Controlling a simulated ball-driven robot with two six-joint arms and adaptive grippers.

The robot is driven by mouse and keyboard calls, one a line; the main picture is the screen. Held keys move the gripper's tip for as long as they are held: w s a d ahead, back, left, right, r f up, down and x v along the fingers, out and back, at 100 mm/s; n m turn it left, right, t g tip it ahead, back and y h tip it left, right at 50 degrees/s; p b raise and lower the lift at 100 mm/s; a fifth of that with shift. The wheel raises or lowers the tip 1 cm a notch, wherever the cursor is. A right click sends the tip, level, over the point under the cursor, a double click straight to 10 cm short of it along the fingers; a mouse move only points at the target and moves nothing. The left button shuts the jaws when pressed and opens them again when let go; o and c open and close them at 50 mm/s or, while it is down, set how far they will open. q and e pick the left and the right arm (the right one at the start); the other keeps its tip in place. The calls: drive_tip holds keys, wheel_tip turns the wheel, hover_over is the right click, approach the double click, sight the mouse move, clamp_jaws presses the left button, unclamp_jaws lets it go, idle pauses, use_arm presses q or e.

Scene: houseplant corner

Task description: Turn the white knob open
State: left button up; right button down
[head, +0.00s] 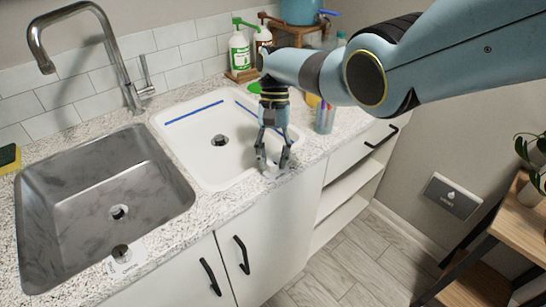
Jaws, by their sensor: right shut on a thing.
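My right gripper (273,166) reaches down to the front edge of the counter, beside the white basin. It is shut on the white knob (275,173), a small pale piece on the countertop that shows only in part between and below the fingertips. The fingers hide most of it, so I cannot tell how far it is turned. My left gripper is not in view.
The white basin (205,166) with blue strips lies left of my right gripper. A steel sink (90,190) with a tall faucet (125,80) is further left. A round dark-centred fitting (122,258) sits on the front counter. Green-and-white bottles (240,53) stand behind.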

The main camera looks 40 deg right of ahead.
drive_tip(key=c, duration=1)
unclamp_jaws()
drive_tip(key=v, duration=1.2)
